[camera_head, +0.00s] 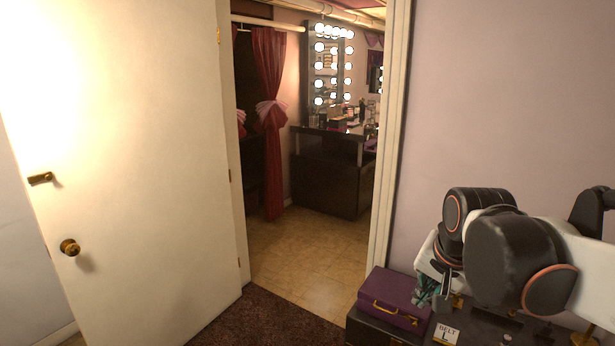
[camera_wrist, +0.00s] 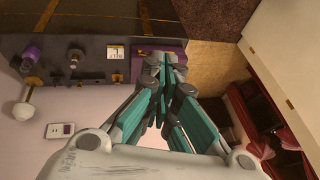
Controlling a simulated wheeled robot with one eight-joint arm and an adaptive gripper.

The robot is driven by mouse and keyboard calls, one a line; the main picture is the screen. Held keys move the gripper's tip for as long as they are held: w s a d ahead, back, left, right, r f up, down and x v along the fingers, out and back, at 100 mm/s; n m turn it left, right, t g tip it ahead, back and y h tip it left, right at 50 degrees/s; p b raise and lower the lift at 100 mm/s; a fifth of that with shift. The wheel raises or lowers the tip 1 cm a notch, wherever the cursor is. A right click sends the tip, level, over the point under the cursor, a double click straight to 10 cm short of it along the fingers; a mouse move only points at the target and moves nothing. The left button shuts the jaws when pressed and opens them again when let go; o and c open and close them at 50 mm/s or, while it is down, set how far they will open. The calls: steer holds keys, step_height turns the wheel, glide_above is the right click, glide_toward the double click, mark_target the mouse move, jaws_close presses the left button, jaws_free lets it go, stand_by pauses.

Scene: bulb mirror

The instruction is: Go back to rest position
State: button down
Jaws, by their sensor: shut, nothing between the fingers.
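My gripper (camera_head: 437,291) is low at the right in the head view, at the end of my bent arm, over the dark table by the wall. In the wrist view my gripper (camera_wrist: 163,72) has its teal fingers together with nothing between them. A purple case (camera_head: 393,296) with a gold handle lies on the table, just left of my gripper. The case also shows in the wrist view (camera_wrist: 175,45), partly hidden behind the fingers. I cannot tell whether the fingers touch it.
A white door (camera_head: 130,170) stands open at the left, with a brass knob (camera_head: 69,247). The doorway leads to a tiled floor (camera_head: 300,262), red curtains (camera_head: 269,110) and a bulb-lit mirror (camera_head: 327,65). A "BELT" card (camera_head: 446,332) and small knobs (camera_wrist: 75,58) are on the dark table.

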steer(key=s+a+f+n+t, duration=0.2)
steer(key=s+n, duration=0.5)
steer(key=s, duration=0.6)
steer(key=shift+a+f, duration=0.2)
steer(key=shift+f, duration=0.45)
steer(key=c, duration=2.2)
jaws_free()
steer(key=shift+s+f, duration=0.15)
steer(key=shift+s, duration=0.05)
steer(key=o, duration=0.6)
steer(key=shift+n, duration=0.3)
